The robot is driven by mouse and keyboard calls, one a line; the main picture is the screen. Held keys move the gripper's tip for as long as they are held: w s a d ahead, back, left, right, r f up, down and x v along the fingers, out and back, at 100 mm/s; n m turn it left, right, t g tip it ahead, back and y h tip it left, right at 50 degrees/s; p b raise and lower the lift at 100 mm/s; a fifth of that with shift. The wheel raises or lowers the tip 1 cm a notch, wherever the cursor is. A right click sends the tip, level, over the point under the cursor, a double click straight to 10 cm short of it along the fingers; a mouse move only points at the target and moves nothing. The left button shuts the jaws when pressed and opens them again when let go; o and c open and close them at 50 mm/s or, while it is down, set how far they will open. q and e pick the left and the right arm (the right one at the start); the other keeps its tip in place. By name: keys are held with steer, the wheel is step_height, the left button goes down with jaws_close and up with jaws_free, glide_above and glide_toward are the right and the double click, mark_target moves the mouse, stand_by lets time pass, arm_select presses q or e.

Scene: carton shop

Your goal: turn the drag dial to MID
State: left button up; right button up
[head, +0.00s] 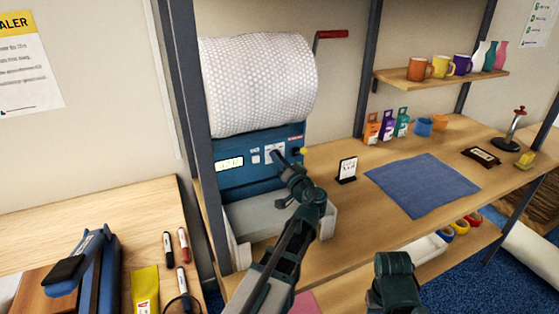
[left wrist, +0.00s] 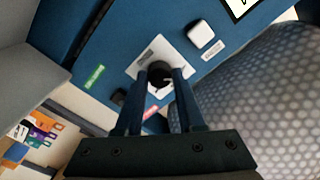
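The blue machine (head: 232,178) stands on the bench under a large roll of bubble wrap. The drag dial (left wrist: 160,74) is a dark round knob on a pale square plate on its front panel. My left gripper (left wrist: 160,76) has one finger on each side of the dial and looks shut on it. In the head view my left gripper (head: 279,158) reaches the panel and hides the dial. The dial's marks and pointer are too small or covered to read. Of my right arm only a dark link shows at the lower edge of the head view; its fingers are not seen.
A white square button (left wrist: 200,34) sits beside the dial plate. The bubble wrap roll (head: 258,84) hangs close above the panel. A pale tray (head: 262,222) is below the machine.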

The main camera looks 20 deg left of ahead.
arm_select(q)
jaws_close()
steer(key=shift+m, duration=4.8)
steer(key=o, duration=0.9)
jaws_free()
